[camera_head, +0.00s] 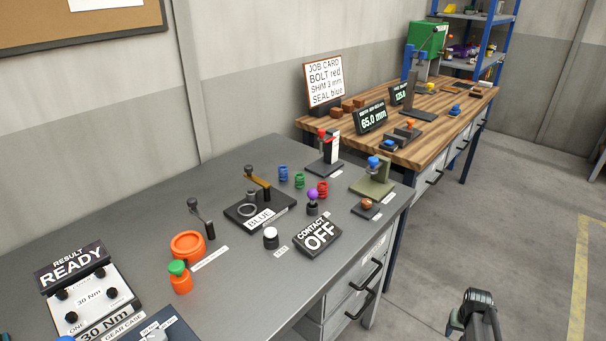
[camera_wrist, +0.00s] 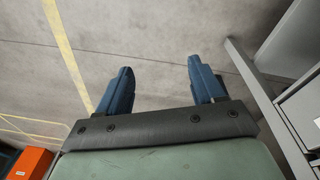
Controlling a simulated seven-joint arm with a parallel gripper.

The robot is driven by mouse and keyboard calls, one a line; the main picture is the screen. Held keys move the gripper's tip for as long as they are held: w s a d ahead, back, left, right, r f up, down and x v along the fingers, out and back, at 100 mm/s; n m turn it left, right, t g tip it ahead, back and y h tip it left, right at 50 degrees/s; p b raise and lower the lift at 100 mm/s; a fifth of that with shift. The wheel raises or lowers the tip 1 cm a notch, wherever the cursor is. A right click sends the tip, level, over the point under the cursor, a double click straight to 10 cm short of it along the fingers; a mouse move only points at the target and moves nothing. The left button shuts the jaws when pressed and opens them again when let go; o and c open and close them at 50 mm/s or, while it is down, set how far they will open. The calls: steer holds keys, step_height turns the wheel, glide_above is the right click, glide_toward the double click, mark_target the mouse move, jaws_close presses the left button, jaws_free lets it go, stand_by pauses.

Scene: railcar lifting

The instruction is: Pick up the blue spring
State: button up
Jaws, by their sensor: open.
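The blue spring (camera_head: 283,173) stands on the grey metal bench, leftmost in a row with a green spring (camera_head: 299,181) and a red spring (camera_head: 322,188). It is behind and to the right of the black fixture labelled BLUE. My gripper (camera_head: 472,322) is at the lower right of the head view, off the bench's front side over the floor, well apart from the springs. In the wrist view my gripper (camera_wrist: 160,82) has its two blue fingers spread wide with nothing between them. No spring shows in the wrist view.
The BLUE fixture (camera_head: 259,218) with an upright lever stands left of the springs. A red-handled stand (camera_head: 327,155), a purple-knobbed post (camera_head: 312,200) and a CONTACT OFF sign (camera_head: 318,237) stand close around them. The grey bench top (camera_head: 150,215) is clear at the back left.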

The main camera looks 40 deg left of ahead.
steer(key=w+a+r+n+t, duration=0.1)
steer(key=w+a+r+t, duration=0.1)
steer(key=w+a+r, duration=0.9)
steer(key=w+a+r+n+t+y, duration=0.1)
steer(key=w+a+r, duration=0.3)
steer(key=r, duration=0.5)
steer(key=w+a+r+t+y, duration=0.1)
steer(key=w+a+r, duration=0.1)
steer(key=a+r, duration=0.55)
steer(key=w+a+r+n+t+y, duration=0.1)
steer(key=w+a+r+t, duration=0.2)
steer(key=r, duration=0.8)
step_height(320, 180, up, 7)
steer(key=n+g+y, duration=0.1)
steer(key=n+g, duration=0.5)
steer(key=g, duration=0.1)
glide_above(283, 168)
steer(key=s+d, duration=0.2)
steer(key=d, duration=0.2)
steer(key=shift+y, duration=0.3)
steer(key=x, duration=1.3)
steer(key=shift+w+f, duration=0.1)
steer(key=shift+w, duration=0.2)
